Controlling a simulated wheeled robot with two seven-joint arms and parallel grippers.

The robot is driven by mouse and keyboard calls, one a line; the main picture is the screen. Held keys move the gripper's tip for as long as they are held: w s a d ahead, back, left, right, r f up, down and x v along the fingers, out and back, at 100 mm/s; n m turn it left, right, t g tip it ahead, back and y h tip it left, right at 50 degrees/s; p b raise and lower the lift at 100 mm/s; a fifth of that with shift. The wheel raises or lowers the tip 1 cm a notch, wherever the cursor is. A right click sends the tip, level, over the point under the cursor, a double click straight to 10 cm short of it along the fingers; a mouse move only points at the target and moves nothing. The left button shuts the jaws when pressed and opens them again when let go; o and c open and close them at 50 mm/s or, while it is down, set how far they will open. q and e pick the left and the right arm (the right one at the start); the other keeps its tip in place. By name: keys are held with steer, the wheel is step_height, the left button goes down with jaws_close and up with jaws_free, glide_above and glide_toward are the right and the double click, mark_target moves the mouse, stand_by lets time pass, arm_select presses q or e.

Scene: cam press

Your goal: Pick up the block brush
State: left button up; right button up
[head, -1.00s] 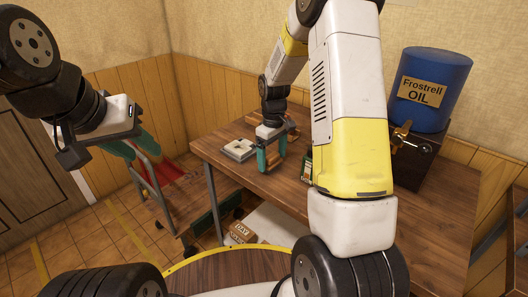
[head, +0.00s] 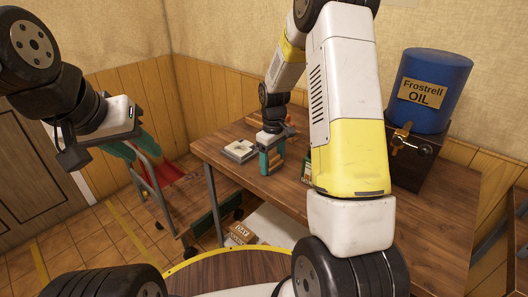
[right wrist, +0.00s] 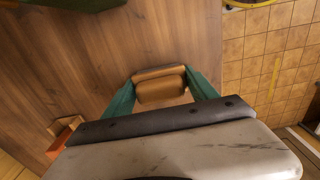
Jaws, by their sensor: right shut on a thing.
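My right gripper (head: 272,161) is low over the front left part of the wooden table. It is shut on the block brush (head: 275,159), a small tan block. In the right wrist view the brush (right wrist: 160,86) sits between the two green fingertips (right wrist: 162,93), with the tabletop behind it. I cannot tell whether the brush touches the table. My left gripper (head: 134,149) is at the left, away from the table, with its green fingers apart and nothing seen between them.
A pale square part (head: 239,151) lies just left of my right gripper on the table (head: 232,174). A blue oil drum (head: 430,90) stands at the back right. A red-topped cart (head: 172,184) stands at the left.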

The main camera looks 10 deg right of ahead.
mark_target(273, 156)
steer(key=shift+r, duration=0.6)
step_height(273, 156, up, 2)
steer(key=shift+r, duration=0.1)
steer(key=s+a+r, duration=0.1)
steer(key=s+a, duration=0.7)
steer(key=s, duration=0.5)
steer(key=shift+s+a+r, duration=0.2)
steer(key=shift+s+r, duration=0.1)
steer(key=shift+s, duration=0.05)
